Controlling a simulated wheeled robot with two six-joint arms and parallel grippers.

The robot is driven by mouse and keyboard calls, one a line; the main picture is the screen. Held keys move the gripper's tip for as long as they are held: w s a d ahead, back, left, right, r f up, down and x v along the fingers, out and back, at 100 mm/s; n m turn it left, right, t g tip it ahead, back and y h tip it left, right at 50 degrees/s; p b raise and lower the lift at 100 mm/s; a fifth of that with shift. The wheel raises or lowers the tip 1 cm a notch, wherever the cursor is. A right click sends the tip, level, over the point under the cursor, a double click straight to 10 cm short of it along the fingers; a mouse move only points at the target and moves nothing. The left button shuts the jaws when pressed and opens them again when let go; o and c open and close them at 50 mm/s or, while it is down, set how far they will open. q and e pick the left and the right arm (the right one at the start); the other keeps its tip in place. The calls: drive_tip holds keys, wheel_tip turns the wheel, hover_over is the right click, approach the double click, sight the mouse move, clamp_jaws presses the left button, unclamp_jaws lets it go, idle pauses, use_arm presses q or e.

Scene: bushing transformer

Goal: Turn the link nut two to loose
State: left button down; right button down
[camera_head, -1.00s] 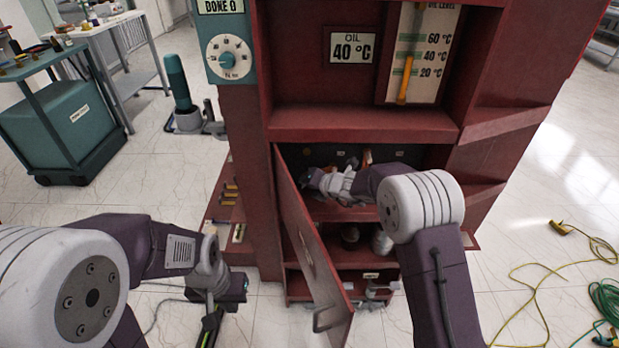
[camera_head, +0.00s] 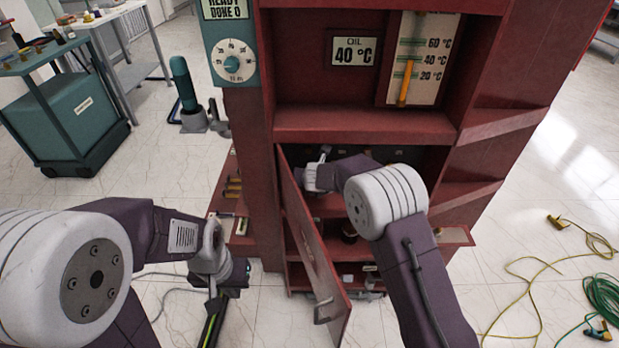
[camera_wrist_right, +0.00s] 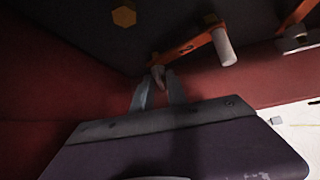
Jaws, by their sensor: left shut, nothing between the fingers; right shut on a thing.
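In the right wrist view, my right gripper (camera_wrist_right: 158,92) is shut on a small brownish nut (camera_wrist_right: 158,73) at the near end of an orange link bar (camera_wrist_right: 190,48). I cannot read which link nut it is. A pale cylinder (camera_wrist_right: 223,48) stands at the bar's other end. In the head view, my right arm reaches into the open compartment of the red cabinet (camera_head: 365,122), and its fingertips are hard to make out there.
The cabinet door (camera_head: 312,250) stands open to the left of my right arm. A brass hex nut (camera_wrist_right: 123,17) sits on the dark panel. A dial (camera_head: 232,62) is on the cabinet's left post. Yellow cable (camera_head: 525,270) lies on the floor at the right.

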drive_tip(key=shift+r, duration=0.1)
idle(0.3)
drive_tip(key=c, duration=1.6)
unclamp_jaws()
